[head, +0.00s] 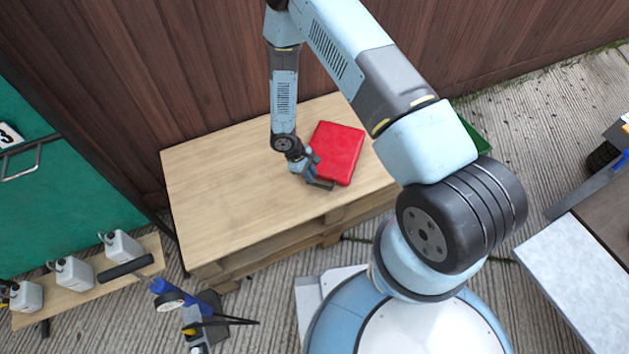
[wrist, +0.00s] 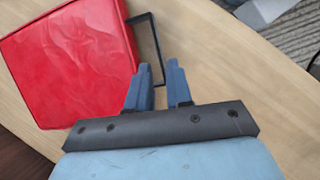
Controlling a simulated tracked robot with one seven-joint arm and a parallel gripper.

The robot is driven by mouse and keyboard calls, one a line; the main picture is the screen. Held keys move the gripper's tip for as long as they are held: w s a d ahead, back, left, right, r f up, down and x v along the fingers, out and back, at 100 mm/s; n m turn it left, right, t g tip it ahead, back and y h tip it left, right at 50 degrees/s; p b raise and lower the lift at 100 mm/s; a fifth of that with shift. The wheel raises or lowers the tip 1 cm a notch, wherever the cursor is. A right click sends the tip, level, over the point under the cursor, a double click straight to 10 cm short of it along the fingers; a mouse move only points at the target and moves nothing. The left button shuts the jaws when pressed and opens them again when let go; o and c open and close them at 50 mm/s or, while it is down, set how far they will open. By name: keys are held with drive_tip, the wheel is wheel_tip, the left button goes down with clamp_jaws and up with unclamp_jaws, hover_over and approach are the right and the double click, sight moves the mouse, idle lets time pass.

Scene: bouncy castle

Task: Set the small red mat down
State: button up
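The small red mat (head: 337,152) is a thick, padded square with a dark handle on one side. In the head view it appears over the right part of the wooden table; I cannot tell whether it rests flat or is slightly raised. My gripper (head: 314,178) is at its near left edge. In the wrist view the red mat (wrist: 70,60) fills the upper left, and its black handle (wrist: 156,42) reaches down to my gripper (wrist: 160,75). The two blue fingers stand a little apart with the handle bar between them. Whether they pinch it is unclear.
The wooden table (head: 225,170) stands against a brown plank wall (head: 120,80), and its left half is bare. White canisters (head: 75,272) stand on a low shelf at the left. A grey-topped table (head: 570,270) is at the right.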

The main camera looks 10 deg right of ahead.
drive_tip(key=w+d+r+m+t, duration=0.1)
drive_tip(key=w+r, duration=0.2)
drive_tip(key=r, duration=0.9)
drive_tip(key=w+d+r+m, duration=0.15)
drive_tip(key=w+r, duration=0.25)
drive_tip(key=r, duration=0.8)
drive_tip(key=s+d+r+m+t+y, duration=0.1)
drive_tip(key=d+r+m, duration=0.15)
drive_tip(key=r, duration=0.75)
drive_tip(key=s+d+r+m, duration=0.1)
drive_tip(key=d+r, duration=0.3)
drive_tip(key=r, duration=0.6)
drive_tip(key=s+d+r+m+t+y, duration=0.1)
drive_tip(key=s+d+r+m, duration=0.15)
drive_tip(key=s+r, duration=0.45)
drive_tip(key=s+d+r+m+t+y, duration=0.1)
drive_tip(key=s+d+r, duration=0.3)
drive_tip(key=r, duration=0.4)
drive_tip(key=s+r+m+t, duration=0.1)
drive_tip(key=s+r, duration=0.2)
drive_tip(key=s, duration=0.3)
drive_tip(key=s+r+m+t+y, duration=0.1)
drive_tip(key=s+r, duration=0.3)
drive_tip(key=s, duration=0.3)
drive_tip(key=shift+s+d+t, duration=0.15)
drive_tip(key=shift+d+t, duration=0.25)
